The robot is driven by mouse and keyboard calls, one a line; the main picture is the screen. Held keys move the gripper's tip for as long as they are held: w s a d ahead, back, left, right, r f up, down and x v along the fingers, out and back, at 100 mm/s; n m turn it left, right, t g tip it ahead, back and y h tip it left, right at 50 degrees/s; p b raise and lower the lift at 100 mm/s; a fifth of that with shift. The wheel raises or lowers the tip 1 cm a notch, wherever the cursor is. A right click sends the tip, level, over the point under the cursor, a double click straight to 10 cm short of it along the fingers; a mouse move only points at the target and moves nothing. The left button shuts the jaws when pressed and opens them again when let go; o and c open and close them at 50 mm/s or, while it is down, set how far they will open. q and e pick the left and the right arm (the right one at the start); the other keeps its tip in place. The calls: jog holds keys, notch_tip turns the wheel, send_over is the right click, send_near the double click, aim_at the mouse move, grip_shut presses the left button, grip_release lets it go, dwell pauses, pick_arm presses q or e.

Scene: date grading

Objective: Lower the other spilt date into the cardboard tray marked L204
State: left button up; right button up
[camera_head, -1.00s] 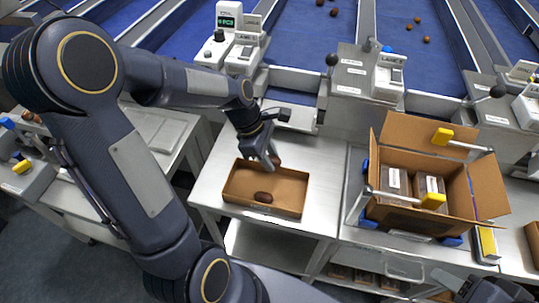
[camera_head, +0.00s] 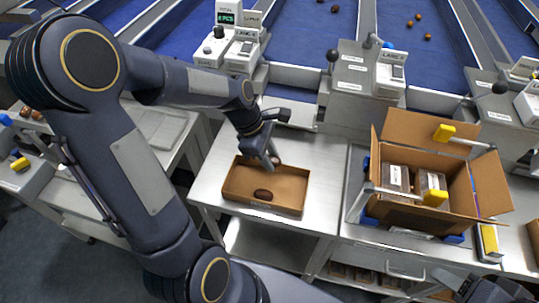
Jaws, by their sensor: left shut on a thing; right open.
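The cardboard tray (camera_head: 290,208) is a shallow brown box on the steel table at the centre. Its marking cannot be read in this view. One dark date (camera_head: 263,195) lies on the tray floor near the front. My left gripper (camera_head: 272,162) points down at the tray's back edge. It is shut on a second dark date (camera_head: 276,160), which is partly hidden by the fingers. I cannot tell how high that date is above the tray floor. My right gripper (camera_head: 485,291) is at the bottom right edge, open and partly cut off, away from the tray.
An open carton (camera_head: 445,180) with clear packs and yellow-ended clamps stands right of the tray. Label machines (camera_head: 242,52) and blue sorting lanes (camera_head: 310,35) line the back. Bare steel table (camera_head: 320,165) lies around the tray. A grey bench (camera_head: 160,135) is at left.

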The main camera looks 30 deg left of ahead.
pick_arm(q)
jog(key=o, duration=0.7)
jog(key=v, duration=0.7)
jog(key=shift+a+r, duration=0.2)
jog(key=shift+r, duration=0.15)
jog(key=shift+s, duration=0.1)
jog(key=s+d+r+m+t, duration=0.1)
jog(key=s+m, duration=0.3)
jog(key=m, duration=0.2)
jog(key=s+d+r+m+t, duration=0.1)
jog(key=s+d+m+t, duration=0.1)
jog(key=s+m, duration=0.3)
jog(key=s+d+r+m+t, duration=0.1)
jog(key=s+d+m, duration=0.1)
jog(key=s+m, duration=0.3)
jog(key=shift+s+m+t+y, duration=0.25)
jog(key=shift+m+t+y, duration=0.05)
jog(key=shift+m, duration=1.2)
